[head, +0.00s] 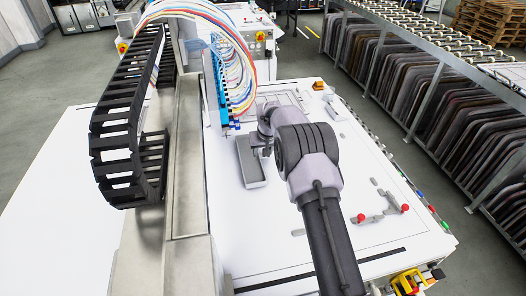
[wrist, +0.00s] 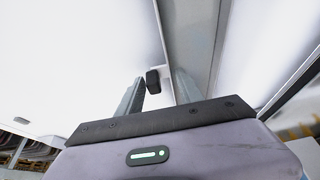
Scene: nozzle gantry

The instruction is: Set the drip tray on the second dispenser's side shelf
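A shallow grey rectangular tray (head: 257,185), likely the drip tray, is at the white table beside the gantry beam in the head view. My gripper (head: 263,142) is at the tray's right side, partly hidden by my wrist. In the wrist view my gripper's two fingers (wrist: 158,92) stand apart. A small black block (wrist: 153,79) shows between them, close to the left finger, with a gap to the right finger. I cannot tell whether the fingers touch anything. I cannot make out which part is the second dispenser or its side shelf.
The gantry beam (head: 187,160) with a black cable chain (head: 125,130) stands left of the tray. Coloured hoses (head: 237,60) arch behind it. Red-knobbed clamps (head: 383,212) lie on the white table (head: 230,240) at right. A rack of dark panels (head: 440,100) stands beyond.

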